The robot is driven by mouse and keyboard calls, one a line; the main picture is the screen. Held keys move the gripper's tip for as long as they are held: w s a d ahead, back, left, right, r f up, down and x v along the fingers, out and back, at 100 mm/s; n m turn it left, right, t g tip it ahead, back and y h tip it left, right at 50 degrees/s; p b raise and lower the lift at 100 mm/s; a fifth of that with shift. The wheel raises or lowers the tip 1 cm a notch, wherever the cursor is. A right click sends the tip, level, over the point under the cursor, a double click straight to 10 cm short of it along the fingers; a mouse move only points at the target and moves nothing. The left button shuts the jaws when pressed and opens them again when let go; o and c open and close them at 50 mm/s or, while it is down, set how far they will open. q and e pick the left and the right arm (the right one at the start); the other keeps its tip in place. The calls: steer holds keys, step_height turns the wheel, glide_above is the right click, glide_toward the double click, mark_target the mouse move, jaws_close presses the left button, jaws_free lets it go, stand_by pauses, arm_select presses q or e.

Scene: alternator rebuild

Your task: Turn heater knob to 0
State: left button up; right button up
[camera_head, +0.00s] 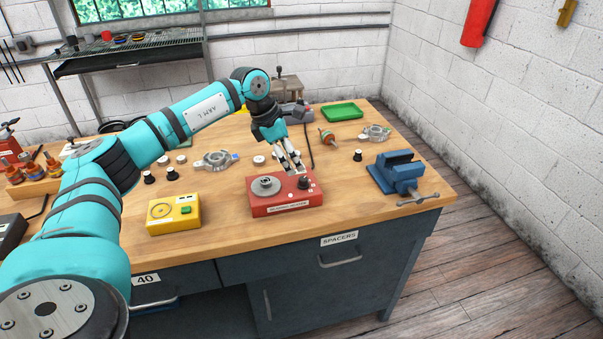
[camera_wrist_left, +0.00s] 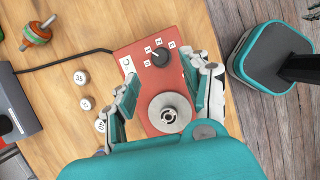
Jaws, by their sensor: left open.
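The red heater (camera_head: 262,205) sits near the front of the workbench, with a round metal plate (camera_head: 266,186) on its left and a black knob (camera_head: 304,183) on its right. In the left wrist view the knob (camera_wrist_left: 161,57) has numbered marks around it. A pale pointer line seems to face the upper left there, but which number it meets is too small to tell. My left gripper (camera_head: 291,164) is open and empty above the back of the heater, pointing down. In the left wrist view its fingers (camera_wrist_left: 170,78) are spread to either side of the heater, apart from the knob.
A blue vise (camera_head: 397,172) stands at the bench's right edge. White round spacers (camera_wrist_left: 81,78), a coil rotor (camera_head: 328,136) and a green tray (camera_head: 342,113) lie behind. Bare wood lies between heater and vise.

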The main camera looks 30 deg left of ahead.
mark_target(303, 179)
arm_select(q)
steer(key=p+x, duration=0.1)
steer(key=x, duration=0.6)
steer(key=shift+r, duration=0.1)
jaws_close()
